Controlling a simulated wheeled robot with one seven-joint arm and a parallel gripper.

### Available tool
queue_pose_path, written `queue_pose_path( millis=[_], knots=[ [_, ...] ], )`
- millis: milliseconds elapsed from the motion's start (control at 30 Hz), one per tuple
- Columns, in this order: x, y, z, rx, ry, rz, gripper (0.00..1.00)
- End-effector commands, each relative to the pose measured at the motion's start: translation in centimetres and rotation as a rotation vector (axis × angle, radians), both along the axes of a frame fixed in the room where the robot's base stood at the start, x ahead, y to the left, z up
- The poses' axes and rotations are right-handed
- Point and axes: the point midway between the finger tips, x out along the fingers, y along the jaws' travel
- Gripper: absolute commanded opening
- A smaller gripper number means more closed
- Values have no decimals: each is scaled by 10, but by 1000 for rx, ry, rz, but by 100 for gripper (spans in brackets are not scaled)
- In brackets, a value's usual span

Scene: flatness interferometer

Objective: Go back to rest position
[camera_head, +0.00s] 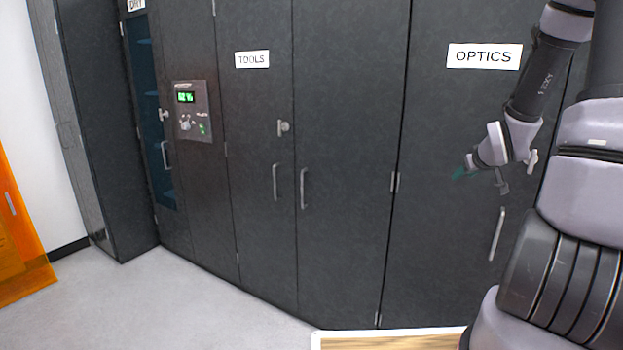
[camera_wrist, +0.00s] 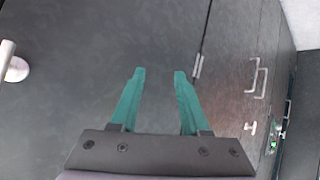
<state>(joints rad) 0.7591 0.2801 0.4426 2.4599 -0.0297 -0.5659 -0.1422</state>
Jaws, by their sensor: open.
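My gripper (camera_head: 460,173) is at the right of the head view, in front of the dark cabinet door labelled OPTICS (camera_head: 485,56). In the wrist view its two green fingers (camera_wrist: 158,75) are spread apart with nothing between them. The dark cabinet surface shows beyond the fingertips. I cannot tell how close the fingertips are to the door. My arm reaches down from the upper right of the head view, bent at the wrist.
A cabinet labelled TOOLS (camera_head: 252,59) stands left of the OPTICS door. A control panel (camera_head: 192,111) with a green display is further left. An orange panel (camera_head: 17,235) stands at far left. A light wooden edge (camera_head: 390,340) lies at bottom. Grey floor (camera_head: 170,305) is clear at lower left.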

Motion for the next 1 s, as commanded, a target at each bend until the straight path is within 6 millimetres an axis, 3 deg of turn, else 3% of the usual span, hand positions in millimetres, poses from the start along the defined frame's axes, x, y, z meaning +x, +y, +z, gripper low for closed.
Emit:
queue_pose_path(
  millis=[33, 267, 467, 600, 800, 1000],
  knots=[
    [-5, 11, 18, -7, 19, -11, 46],
    [-52, 55, 84, 62, 116, -118, 46],
    [-113, 102, 138, 203, 167, -196, 46],
    [-165, 136, 167, 342, 207, -222, 46],
    [-228, 171, 190, 517, 273, -219, 46],
    [-253, 183, 196, 588, 308, -212, 46]
  ],
)
